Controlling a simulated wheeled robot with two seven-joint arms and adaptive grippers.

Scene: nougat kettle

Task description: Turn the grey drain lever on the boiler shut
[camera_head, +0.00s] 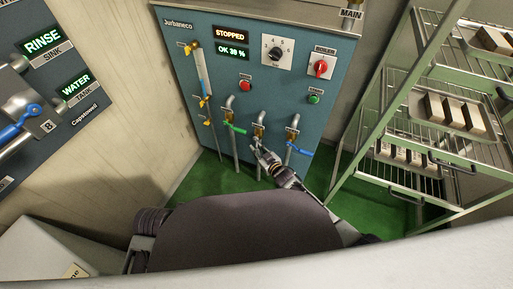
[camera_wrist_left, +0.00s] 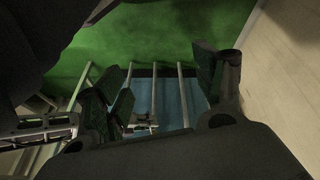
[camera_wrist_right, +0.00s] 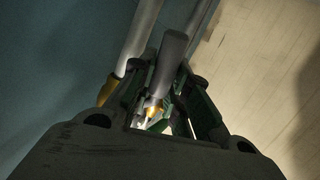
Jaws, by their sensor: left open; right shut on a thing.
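The blue boiler (camera_head: 205,60) stands ahead, with several pipes and valves low on its front. My right gripper (camera_head: 258,148) is at the middle brass valve (camera_head: 260,131), between the green lever (camera_head: 235,128) and the blue lever (camera_head: 299,149). In the right wrist view, my right gripper (camera_wrist_right: 170,98) is shut on the grey lever (camera_wrist_right: 172,52), whose grey bar shows between the fingers. The fingers hide much of the lever, so its exact angle is hard to tell. My left gripper (camera_wrist_left: 165,95) is open and empty, low over the green floor.
A rinse and water panel (camera_head: 85,75) with a blue lever (camera_head: 20,125) is at the left. Yellow taps (camera_head: 193,47) line the boiler's left side. Green floor (camera_head: 225,178) lies below.

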